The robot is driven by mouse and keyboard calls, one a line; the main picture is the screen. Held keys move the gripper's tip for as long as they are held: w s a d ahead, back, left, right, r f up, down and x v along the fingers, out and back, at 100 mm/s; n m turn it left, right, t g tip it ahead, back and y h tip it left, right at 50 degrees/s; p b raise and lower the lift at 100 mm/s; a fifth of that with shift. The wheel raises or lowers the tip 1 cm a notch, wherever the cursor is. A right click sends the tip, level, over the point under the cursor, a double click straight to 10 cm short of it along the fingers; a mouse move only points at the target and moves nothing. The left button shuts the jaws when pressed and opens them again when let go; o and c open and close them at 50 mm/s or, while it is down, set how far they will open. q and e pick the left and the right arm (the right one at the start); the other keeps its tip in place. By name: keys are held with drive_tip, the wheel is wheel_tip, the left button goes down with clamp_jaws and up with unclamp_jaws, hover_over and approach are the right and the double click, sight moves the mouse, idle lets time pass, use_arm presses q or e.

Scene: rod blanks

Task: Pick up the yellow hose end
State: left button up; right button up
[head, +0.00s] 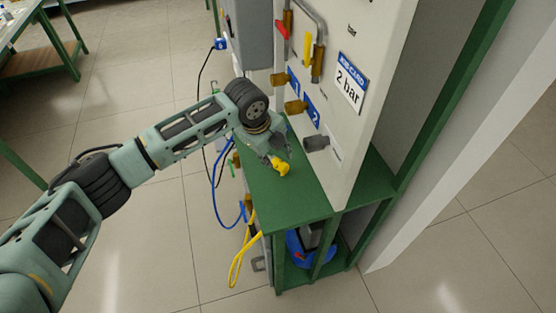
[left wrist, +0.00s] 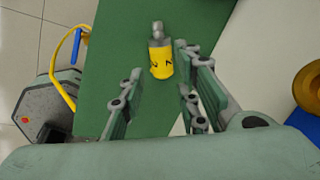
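The yellow hose end (head: 282,168) is at the green bench top (head: 290,198), below the panel. In the left wrist view the yellow hose end (left wrist: 161,62) has a grey metal tip pointing away from me. My left gripper (head: 274,154) is right by it, reaching down from the left. In the left wrist view my left gripper (left wrist: 158,88) is open, with its fingers on either side of the near part of the hose end, closer on the right. I cannot tell whether they touch it. My right gripper is not in view.
The white panel (head: 350,130) with brass ports and a "2 bar" sign (head: 350,82) rises close behind the gripper. Blue (head: 216,200) and yellow (head: 237,262) hoses hang at the bench's left edge. A blue object (head: 300,250) is on the shelf below. The floor left is clear.

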sight(279, 163)
use_arm(q)
drive_tip(key=shift+x, duration=1)
drive_tip(key=x, duration=0.3)
drive_tip(key=shift+s+d+p, duration=0.1)
drive_tip(key=shift+d+p, duration=0.1)
drive_tip(key=shift+p, duration=0.2)
drive_tip(key=shift+d+f, duration=0.1)
drive_tip(key=shift+f, duration=0.35)
drive_tip(key=c, duration=0.7)
clamp_jaws()
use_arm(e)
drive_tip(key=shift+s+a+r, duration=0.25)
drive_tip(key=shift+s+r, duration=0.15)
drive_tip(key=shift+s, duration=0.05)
